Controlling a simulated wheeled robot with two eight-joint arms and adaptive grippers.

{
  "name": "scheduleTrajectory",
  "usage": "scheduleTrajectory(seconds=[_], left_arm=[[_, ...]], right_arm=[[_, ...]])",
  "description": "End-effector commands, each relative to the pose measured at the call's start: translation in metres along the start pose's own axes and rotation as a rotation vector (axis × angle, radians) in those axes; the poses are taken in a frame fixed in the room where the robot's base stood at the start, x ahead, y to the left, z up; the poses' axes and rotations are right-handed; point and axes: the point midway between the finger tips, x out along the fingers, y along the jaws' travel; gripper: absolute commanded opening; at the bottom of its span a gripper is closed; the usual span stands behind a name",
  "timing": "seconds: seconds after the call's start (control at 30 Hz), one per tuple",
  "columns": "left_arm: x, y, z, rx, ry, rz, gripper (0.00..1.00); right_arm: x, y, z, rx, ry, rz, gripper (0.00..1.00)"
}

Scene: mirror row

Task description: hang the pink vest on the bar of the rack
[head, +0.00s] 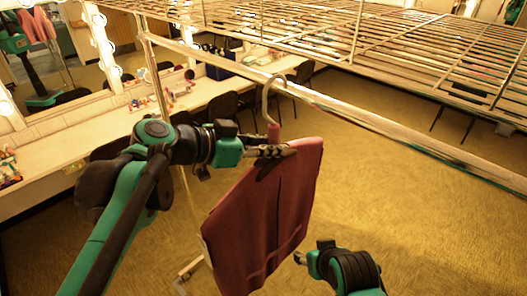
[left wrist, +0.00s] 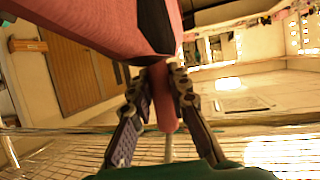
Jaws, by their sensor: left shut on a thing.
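The pink vest (head: 265,215) hangs from a hanger, tilted, in the middle of the head view. My left gripper (head: 272,151) is shut on the hanger's pink neck (head: 273,132), just above the vest. The left wrist view shows both fingers (left wrist: 160,92) closed around this neck, with the vest (left wrist: 110,25) beyond. The hanger's metal hook (head: 266,100) points up and overlaps the rack's bar (head: 400,131) in the picture; I cannot tell whether it is over the bar or touching it. Part of my right arm, with its gripper end (head: 301,258), is low beside the vest; its jaw state is unclear.
A wire shelf (head: 400,45) of the rack spans above and behind the bar. The bar right of the hook is bare. A counter (head: 110,125) with lit mirrors (head: 55,60) and dark chairs (head: 225,108) stands behind. The floor (head: 420,235) at right is open.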

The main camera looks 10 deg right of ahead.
Motion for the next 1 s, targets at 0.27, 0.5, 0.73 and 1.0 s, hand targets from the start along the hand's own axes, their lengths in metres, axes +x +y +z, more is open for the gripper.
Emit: scheduleTrajectory(seconds=[0.27, 0.5, 0.73, 1.0], left_arm=[[0.022, -0.005, -0.009, 0.0, 0.001, 0.002, 0.0], [0.04, -0.01, -0.017, 0.0, 0.001, 0.001, 0.0], [0.057, -0.015, -0.024, 0.0, 0.001, 0.001, 0.0], [0.073, -0.018, -0.018, -0.001, 0.001, 0.001, 0.0]], right_arm=[[0.003, 0.0, 0.002, 0.0, 0.0, 0.0, 0.5], [0.005, 0.0, 0.003, 0.0, 0.0, 0.0, 0.5], [0.006, 0.0, 0.004, 0.0, 0.0, 0.0, 0.5], [0.014, 0.0, 0.01, 0.0, 0.0, 0.0, 0.5]])
